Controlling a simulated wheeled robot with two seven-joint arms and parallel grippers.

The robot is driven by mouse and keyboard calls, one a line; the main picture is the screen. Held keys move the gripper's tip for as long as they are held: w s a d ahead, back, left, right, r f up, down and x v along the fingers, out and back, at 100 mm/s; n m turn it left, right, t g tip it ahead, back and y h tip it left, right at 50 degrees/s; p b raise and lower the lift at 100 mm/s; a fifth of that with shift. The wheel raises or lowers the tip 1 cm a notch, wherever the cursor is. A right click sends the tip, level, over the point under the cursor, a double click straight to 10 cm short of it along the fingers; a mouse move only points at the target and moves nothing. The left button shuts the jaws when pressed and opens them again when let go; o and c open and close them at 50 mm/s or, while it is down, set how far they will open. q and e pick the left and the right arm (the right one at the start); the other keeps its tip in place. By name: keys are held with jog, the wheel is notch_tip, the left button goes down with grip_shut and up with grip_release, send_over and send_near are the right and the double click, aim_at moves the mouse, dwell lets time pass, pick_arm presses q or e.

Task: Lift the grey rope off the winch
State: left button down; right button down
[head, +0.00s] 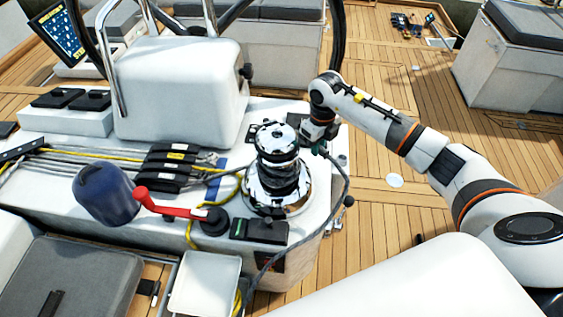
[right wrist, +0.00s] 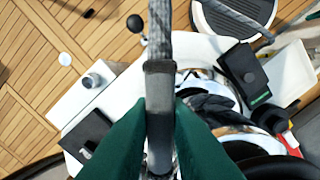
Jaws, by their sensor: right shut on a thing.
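The winch (head: 277,170) stands on the white cockpit console, with a shiny black-and-chrome top and base. Dark turns sit around its drum; the right wrist view shows them (right wrist: 208,106) as ridged bands beside the fingers. The grey rope (head: 346,180) hangs from my right gripper in a loop to the right of the winch and runs down over the console's front. My right gripper (head: 319,143) is just right of the winch top. Its green fingers are shut on the grey rope (right wrist: 160,80). My left gripper is not in view.
A red-handled lever (head: 165,208) and a dark blue rounded cover (head: 103,193) are left of the winch. Black rope clutches (head: 172,168) with several lines lie behind them. A white box (head: 178,88) stands behind. Open wooden deck (head: 385,190) lies to the right.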

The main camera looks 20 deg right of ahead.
jog(key=shift+r, duration=0.15)
jog(key=shift+r+p, duration=1.3)
jog(key=shift+r, duration=0.7)
jog(key=shift+r+p, duration=1.25)
jog(key=shift+r, duration=0.8)
jog(key=shift+r+p, duration=1.2)
jog(key=shift+r, duration=0.9)
